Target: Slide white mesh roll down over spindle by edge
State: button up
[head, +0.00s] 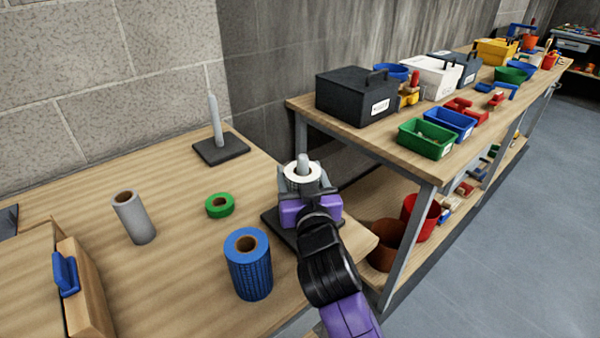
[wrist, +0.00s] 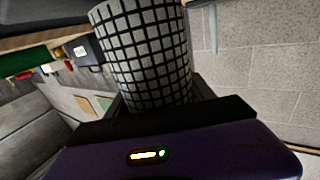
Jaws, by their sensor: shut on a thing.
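The white mesh roll (head: 302,181) stands at the near right corner of the table, and the tip of a grey spindle (head: 303,161) shows above its top. The roll appears to be around the spindle. My gripper (head: 304,188) is shut on the roll. In the wrist view the roll (wrist: 146,50) fills the upper middle, white with a black grid, beside the dark gripper body. The spindle's dark square base (head: 274,220) shows beside my gripper. The roll's lower end and its height above the base are hidden by my gripper and arm.
A second spindle (head: 216,122) stands bare on a dark base (head: 208,151) at the back. A blue mesh roll (head: 249,272), a green tape ring (head: 219,206) and a grey roll (head: 134,222) stand left of my gripper. A wooden box (head: 88,280) is at lower left.

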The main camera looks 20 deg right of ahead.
jog(key=shift+f, duration=0.3)
jog(key=o, duration=1.7)
jog(key=shift+c, duration=0.2)
jog(key=shift+o, duration=0.7)
jog(key=shift+f, duration=0.1)
jog(key=b+v, duration=0.1)
jog(key=v, duration=0.7)
